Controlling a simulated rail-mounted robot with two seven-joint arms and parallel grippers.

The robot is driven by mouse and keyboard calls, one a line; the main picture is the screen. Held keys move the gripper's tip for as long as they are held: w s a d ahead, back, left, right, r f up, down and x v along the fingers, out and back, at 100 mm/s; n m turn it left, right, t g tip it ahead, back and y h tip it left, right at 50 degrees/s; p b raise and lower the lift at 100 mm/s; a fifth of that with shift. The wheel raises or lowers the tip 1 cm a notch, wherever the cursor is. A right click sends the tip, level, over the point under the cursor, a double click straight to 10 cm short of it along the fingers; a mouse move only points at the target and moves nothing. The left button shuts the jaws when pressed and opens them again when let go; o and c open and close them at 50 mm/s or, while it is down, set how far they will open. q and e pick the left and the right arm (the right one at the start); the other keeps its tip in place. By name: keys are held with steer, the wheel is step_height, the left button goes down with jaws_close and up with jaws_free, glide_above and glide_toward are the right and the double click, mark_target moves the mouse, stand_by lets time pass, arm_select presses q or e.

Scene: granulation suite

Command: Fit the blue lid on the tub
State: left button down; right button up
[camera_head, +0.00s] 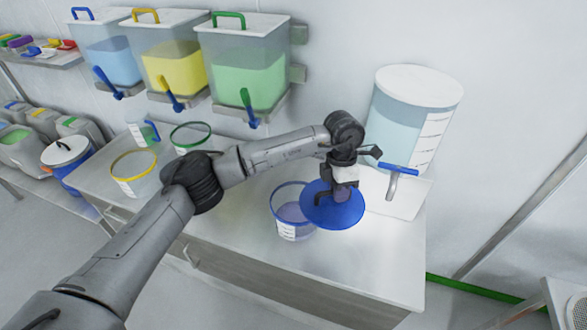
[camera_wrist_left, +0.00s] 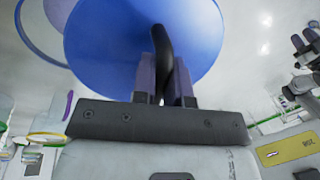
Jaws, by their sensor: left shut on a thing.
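The blue lid (camera_head: 338,212) is a round disc held in my left gripper (camera_head: 337,193). The gripper is shut on the lid's dark handle, which shows in the left wrist view (camera_wrist_left: 162,48) between the two fingers. The blue-rimmed tub (camera_head: 291,232) stands on the counter just left of the lid in the head view. The lid overlaps the tub's right edge in that view and is not centred on it. In the left wrist view, part of the tub's rim (camera_wrist_left: 30,42) shows past the lid (camera_wrist_left: 105,35). My right gripper is not in view.
A large tank with a blue tap (camera_head: 398,169) stands right of the lid on the counter (camera_head: 345,265). Yellow-rimmed (camera_head: 135,175) and green-rimmed (camera_head: 190,137) tubs and a jug (camera_head: 143,130) stand at the left. Three coloured dispensers hang on the wall. The counter's front is clear.

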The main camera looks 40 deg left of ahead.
mark_target(322, 183)
arm_select(q)
steer(key=a+n, duration=0.2)
steer(key=n, duration=0.2)
steer(key=w+a+f+n+t+p, duration=0.1)
steer(key=a+n, duration=0.1)
steer(key=n, duration=0.2)
steer(key=w+a+n+t+p, duration=0.1)
steer(key=a+n, duration=0.1)
steer(key=n, duration=0.1)
steer(key=shift+w+a+f+n, duration=0.1)
steer(key=shift+a+f+n, duration=0.1)
steer(key=shift+n, duration=0.2)
steer(key=a+f+n+t+y, duration=0.1)
steer(key=a+f+n, duration=0.8)
steer(key=n, duration=0.5)
steer(key=shift+s+a+f+t+y+b, duration=0.2)
steer(key=shift+s+a+t+y+b, duration=0.15)
steer(key=shift+y+b, duration=0.1)
steer(key=shift+f, duration=0.55)
